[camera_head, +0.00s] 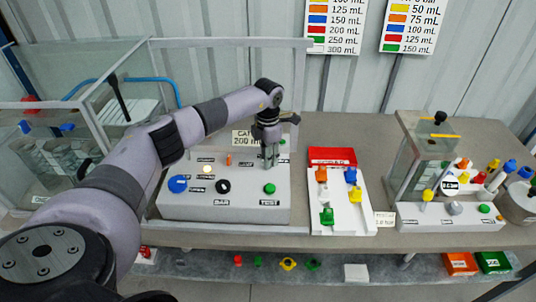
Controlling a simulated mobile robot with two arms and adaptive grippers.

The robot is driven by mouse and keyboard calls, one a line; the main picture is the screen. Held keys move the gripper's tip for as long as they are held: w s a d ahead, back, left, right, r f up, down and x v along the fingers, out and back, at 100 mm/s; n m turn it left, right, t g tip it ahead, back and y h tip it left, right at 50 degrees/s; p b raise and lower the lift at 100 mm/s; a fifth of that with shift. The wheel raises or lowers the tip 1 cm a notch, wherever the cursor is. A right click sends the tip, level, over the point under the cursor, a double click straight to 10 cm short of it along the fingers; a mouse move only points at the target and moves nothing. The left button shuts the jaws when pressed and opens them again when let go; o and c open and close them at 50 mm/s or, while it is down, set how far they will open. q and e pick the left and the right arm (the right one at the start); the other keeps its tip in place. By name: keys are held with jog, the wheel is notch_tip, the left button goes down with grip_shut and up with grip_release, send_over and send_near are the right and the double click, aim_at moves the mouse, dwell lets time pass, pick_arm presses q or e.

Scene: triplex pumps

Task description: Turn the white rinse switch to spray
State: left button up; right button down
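My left gripper (270,160) points down over the back right part of a light grey control box (240,208). Its fingers look close together, but whether they are shut or hold something is too small to tell. The box bears a blue knob (177,183), a pale lit round part (208,170), a black round knob (223,186), a small orange switch (228,159) and a green button (269,188) above a TEST label. I cannot make out which part is the white rinse switch; the gripper hides part of the panel. My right gripper is not in view.
A white tray (341,226) with coloured fittings lies right of the box. A second panel (450,220) with knobs and a clear tank (415,165) stands farther right. Clear-walled tanks stand at left. A lower shelf (330,268) holds small coloured parts.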

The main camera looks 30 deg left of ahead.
pick_arm(q)
grip_shut()
dwell(0.3)
dwell(0.3)
